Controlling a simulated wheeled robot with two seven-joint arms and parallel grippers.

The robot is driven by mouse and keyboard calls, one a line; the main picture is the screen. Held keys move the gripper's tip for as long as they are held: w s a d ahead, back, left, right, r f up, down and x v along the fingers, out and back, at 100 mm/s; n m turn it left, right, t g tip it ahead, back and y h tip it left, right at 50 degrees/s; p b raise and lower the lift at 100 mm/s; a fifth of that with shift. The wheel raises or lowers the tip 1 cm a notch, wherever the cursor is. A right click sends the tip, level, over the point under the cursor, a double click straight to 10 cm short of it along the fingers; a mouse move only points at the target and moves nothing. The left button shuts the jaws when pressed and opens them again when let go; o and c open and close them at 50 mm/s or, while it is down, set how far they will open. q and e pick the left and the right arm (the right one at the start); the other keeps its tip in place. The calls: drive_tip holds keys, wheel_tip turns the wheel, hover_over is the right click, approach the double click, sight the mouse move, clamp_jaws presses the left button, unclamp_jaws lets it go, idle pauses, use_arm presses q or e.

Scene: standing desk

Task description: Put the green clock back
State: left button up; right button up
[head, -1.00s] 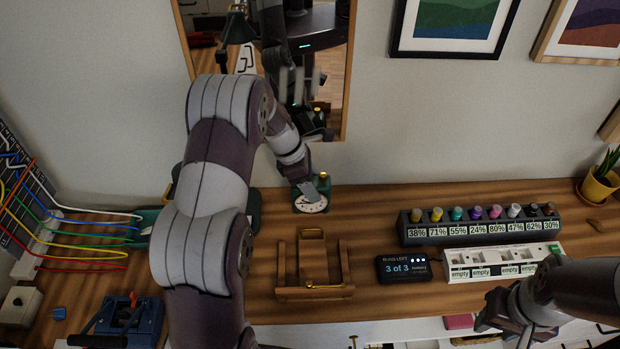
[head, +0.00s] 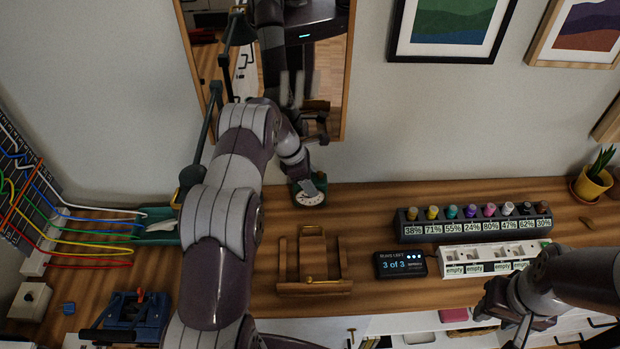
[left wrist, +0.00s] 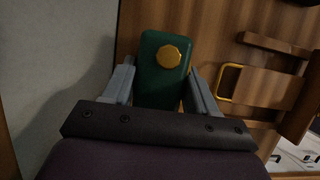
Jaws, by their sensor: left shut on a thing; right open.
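The green clock (head: 311,194) has a white dial and is at the back edge of the desk, near the wall below the mirror. My left gripper (head: 307,182) is shut on it. In the left wrist view, its dark green body (left wrist: 152,85) with a yellow knob (left wrist: 168,57) sits between the two grey fingers (left wrist: 160,88). I cannot tell whether it touches the desk. My right gripper (head: 505,318) is open and empty at the front right, partly cut off by the frame.
A wooden stand (head: 314,288) with a brass piece is in front of the clock. A small black display (head: 401,264), a rack of coloured bottles (head: 475,231) and a white tray (head: 487,262) are at right. A blue device (head: 137,316) and coloured cables are at left. Bare desk lies around the stand.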

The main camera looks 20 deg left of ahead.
use_arm(q)
drive_tip(key=shift+f, duration=0.2)
drive_tip(key=o, duration=1.4)
drive_tip(key=shift+r, duration=0.1)
